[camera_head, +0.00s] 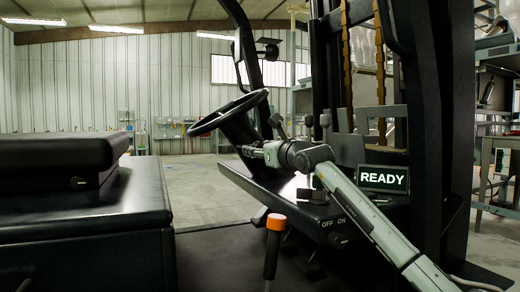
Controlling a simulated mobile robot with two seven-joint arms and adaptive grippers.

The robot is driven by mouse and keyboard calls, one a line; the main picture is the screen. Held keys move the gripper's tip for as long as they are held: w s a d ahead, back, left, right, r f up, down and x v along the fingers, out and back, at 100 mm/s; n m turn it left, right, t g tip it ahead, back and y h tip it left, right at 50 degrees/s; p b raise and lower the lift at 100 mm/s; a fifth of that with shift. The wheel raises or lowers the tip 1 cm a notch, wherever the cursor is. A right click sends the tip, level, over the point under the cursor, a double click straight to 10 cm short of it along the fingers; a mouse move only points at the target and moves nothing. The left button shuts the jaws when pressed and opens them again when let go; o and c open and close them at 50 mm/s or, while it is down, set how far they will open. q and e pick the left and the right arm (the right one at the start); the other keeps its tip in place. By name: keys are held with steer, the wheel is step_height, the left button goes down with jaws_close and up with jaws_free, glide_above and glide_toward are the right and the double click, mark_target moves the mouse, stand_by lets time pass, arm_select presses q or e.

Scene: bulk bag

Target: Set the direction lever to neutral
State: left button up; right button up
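My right arm reaches in from the lower right across the dash. My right gripper (250,152) is beside the steering column, just below the steering wheel (229,113). Its fingers are small and dark against the column, so I cannot tell whether they are open or shut, or touching anything. I cannot make out the direction lever clearly; the gripper and wrist cover the area beside the column. My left gripper is not in view.
Several grey-knobbed levers (325,121) stand behind my wrist. An orange-topped lever (276,222) rises from the floor in front. A display (383,179) reads READY, near an OFF/ON switch (338,240). The black seat (85,205) is at left; the mast (425,100) is at right.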

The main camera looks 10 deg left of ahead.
steer(key=shift+s, duration=0.1)
steer(key=v, duration=1.1)
steer(key=shift+s+d, duration=0.3)
